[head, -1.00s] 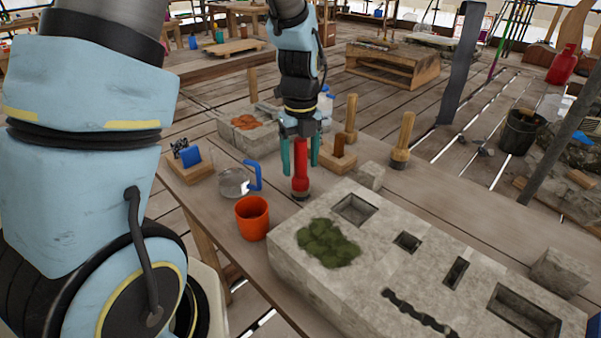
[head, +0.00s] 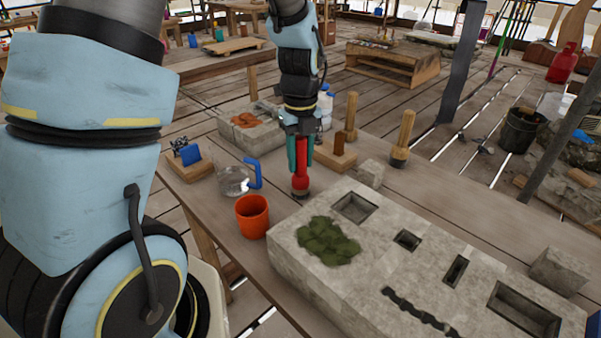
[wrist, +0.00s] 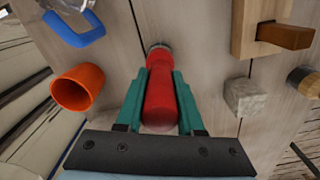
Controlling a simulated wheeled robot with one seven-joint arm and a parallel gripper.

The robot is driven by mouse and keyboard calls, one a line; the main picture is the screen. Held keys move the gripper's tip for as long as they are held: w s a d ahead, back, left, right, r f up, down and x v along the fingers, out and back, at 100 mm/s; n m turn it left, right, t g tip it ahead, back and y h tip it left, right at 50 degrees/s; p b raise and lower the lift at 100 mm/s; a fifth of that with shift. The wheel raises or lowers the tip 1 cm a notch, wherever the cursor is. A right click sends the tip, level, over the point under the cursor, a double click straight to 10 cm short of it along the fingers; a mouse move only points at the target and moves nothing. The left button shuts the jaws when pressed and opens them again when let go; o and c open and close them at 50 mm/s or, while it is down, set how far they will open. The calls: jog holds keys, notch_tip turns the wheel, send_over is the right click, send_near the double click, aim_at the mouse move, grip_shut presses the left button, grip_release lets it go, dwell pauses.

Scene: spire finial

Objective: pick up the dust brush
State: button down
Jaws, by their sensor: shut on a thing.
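The dust brush (head: 301,178) has a red handle and a dark lower end, and stands upright on the wooden table behind the stone block. My gripper (head: 299,158) comes down from above with its teal fingers shut on the red handle. In the wrist view the red handle of the brush (wrist: 160,100) lies between the two teal fingers of my gripper (wrist: 161,88). The brush's lower end seems to rest on the table. Its bristles are hard to make out.
An orange cup (head: 252,217) and a clear jug with a blue handle (head: 234,182) stand left of the brush. A large stone block (head: 390,250) with recesses and moss is in front. A wooden block with a peg (head: 337,157) and a small stone cube (head: 371,174) are to the right.

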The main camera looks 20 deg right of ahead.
jog(key=shift+r, duration=0.1)
notch_tip(320, 180, up, 10)
jog(key=shift+f+b, duration=0.2)
jog(key=shift+b, duration=0.7)
jog(key=shift+r, duration=0.15)
jog(key=shift+s, duration=0.1)
